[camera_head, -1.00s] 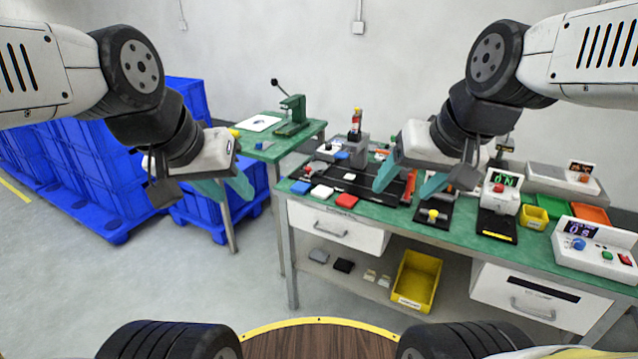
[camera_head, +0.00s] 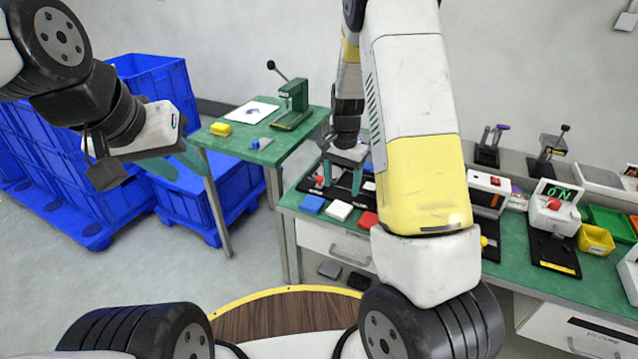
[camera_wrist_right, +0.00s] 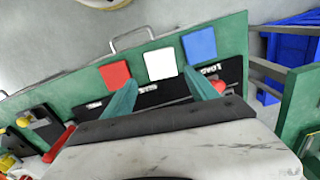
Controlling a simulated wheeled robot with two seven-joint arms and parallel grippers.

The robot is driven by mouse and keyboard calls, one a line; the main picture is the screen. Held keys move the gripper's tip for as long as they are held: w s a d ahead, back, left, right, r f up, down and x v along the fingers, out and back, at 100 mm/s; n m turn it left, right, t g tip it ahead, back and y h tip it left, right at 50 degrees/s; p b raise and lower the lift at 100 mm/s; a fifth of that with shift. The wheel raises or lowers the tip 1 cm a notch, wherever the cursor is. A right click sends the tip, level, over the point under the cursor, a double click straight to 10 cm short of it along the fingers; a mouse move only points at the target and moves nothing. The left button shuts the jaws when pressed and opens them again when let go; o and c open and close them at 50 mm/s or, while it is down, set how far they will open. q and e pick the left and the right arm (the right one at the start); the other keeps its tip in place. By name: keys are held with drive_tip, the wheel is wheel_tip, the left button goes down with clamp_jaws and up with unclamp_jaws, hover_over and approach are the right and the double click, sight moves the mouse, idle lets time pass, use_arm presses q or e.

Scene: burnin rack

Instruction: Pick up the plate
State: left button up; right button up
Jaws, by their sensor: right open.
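Three flat square plates lie in a row on the green bench near its front edge: a blue plate (camera_head: 312,204), a white plate (camera_head: 339,210) and a red plate (camera_head: 368,219). The right wrist view shows the red plate (camera_wrist_right: 115,75), the white plate (camera_wrist_right: 160,64) and the blue plate (camera_wrist_right: 199,45). My right gripper (camera_head: 342,182) is open and empty above the bench, just behind the plates. In the wrist view its fingertips (camera_wrist_right: 161,84) point towards the white plate, one on each side of it. My left gripper (camera_head: 194,168) is open and empty, away from the bench.
A black fixture (camera_head: 346,187) lies behind the plates, under my right gripper. Blue crates (camera_head: 150,85) stand at the left. My right arm hides the middle of the bench.

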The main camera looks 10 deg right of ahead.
sight(339, 208)
drive_tip(key=shift+w+f, duration=0.35)
drive_tip(key=shift+f, duration=0.55)
wheel_tip(339, 208, down, 7)
drive_tip(key=shift+s+r, duration=0.1)
drive_tip(key=c, duration=1.1)
drive_tip(key=shift+r, duration=0.1)
